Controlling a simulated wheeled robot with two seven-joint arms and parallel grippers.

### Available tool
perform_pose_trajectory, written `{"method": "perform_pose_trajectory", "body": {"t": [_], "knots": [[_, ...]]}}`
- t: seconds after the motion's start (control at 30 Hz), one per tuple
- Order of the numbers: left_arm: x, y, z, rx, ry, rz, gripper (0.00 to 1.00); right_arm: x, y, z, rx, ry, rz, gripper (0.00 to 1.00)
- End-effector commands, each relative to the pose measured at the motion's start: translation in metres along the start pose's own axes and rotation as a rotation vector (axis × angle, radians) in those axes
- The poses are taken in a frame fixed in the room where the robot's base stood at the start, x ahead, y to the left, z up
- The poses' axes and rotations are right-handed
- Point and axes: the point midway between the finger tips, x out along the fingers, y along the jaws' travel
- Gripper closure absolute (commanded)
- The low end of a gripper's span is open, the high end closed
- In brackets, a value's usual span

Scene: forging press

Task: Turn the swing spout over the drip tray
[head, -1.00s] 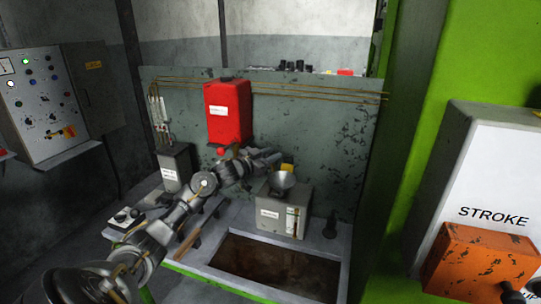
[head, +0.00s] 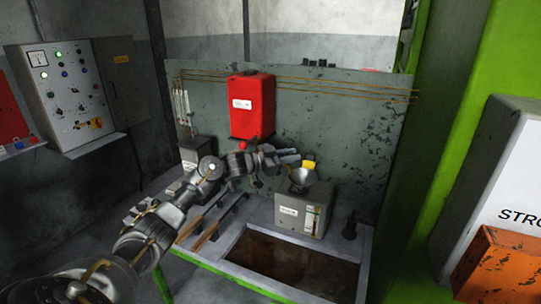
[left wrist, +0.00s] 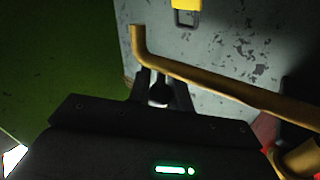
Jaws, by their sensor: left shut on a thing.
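The swing spout (left wrist: 215,82) shows in the left wrist view as a brass-coloured pipe with a bent-up end at left. My left gripper (left wrist: 160,85) is just below the pipe, shut on a small pale rounded piece between its fingers, apparently part of the spout. In the head view my left gripper (head: 288,157) is in front of the back panel, below and right of the red tank (head: 252,106). The spout is hard to make out there, behind my arm. The drip tray, apparently the brown-bottomed recess (head: 290,262) in the bench, is lower right of the gripper. My right gripper is out of view.
A grey box (head: 300,212) with a metal funnel (head: 302,179) stands close below the gripper. A yellow part (head: 308,164) is beside the funnel. A control cabinet (head: 80,95) is at left, and a green press frame (head: 470,100) at right.

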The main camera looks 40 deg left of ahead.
Motion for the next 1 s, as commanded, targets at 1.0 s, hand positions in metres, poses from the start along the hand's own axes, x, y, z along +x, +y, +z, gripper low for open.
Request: {"method": "perform_pose_trajectory", "body": {"t": [1.0], "knots": [[-0.027,0.028,-0.006,0.001,0.077,0.386,1.00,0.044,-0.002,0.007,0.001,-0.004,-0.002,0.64]]}}
